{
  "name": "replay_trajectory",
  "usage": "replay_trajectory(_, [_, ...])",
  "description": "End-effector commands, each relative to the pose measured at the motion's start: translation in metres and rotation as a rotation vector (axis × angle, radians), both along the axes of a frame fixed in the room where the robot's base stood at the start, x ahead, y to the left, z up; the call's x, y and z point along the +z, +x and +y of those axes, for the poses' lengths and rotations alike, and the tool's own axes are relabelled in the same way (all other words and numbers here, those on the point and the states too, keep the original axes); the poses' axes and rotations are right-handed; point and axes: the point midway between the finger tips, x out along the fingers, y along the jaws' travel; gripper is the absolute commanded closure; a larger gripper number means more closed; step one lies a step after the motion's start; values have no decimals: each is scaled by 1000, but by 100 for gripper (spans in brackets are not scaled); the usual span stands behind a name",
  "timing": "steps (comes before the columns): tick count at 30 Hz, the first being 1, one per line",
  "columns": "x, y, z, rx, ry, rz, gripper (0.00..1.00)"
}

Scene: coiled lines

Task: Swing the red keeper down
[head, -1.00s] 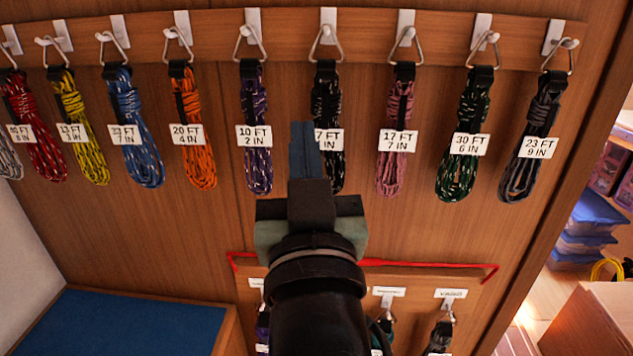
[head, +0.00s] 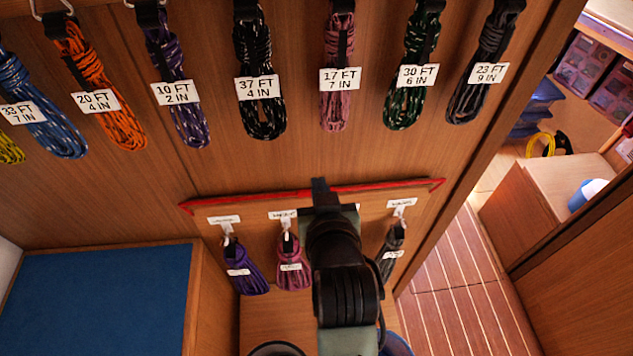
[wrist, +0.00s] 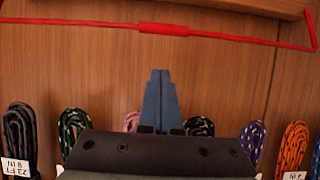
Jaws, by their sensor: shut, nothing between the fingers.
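The red keeper (head: 365,187) is a thin red bar with short bent ends, running across the top of the lower hook board. In the wrist view, which is upside down, the keeper (wrist: 163,29) shows a thicker sleeve at its middle. My gripper (head: 319,184) is shut and empty, and overlaps the bar's middle in the head view. In the wrist view my gripper's fingertips (wrist: 160,72) point at the sleeve, with a visible gap between. Below the keeper hang a purple coil (head: 246,267), a pink coil (head: 290,262) and a dark coil (head: 392,250). My arm hides the space between.
Several labelled coils, such as the black one (head: 259,115), hang in a row above the keeper. A blue-topped bench (head: 95,300) is at lower left. A wooden box (head: 525,215) stands beyond the panel's right edge.

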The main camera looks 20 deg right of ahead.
Motion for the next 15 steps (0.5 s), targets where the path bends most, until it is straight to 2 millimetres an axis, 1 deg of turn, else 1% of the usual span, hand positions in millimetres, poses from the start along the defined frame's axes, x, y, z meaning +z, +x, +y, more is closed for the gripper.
replay_trajectory(15, [-30,69,-20,0,-1,0,100])
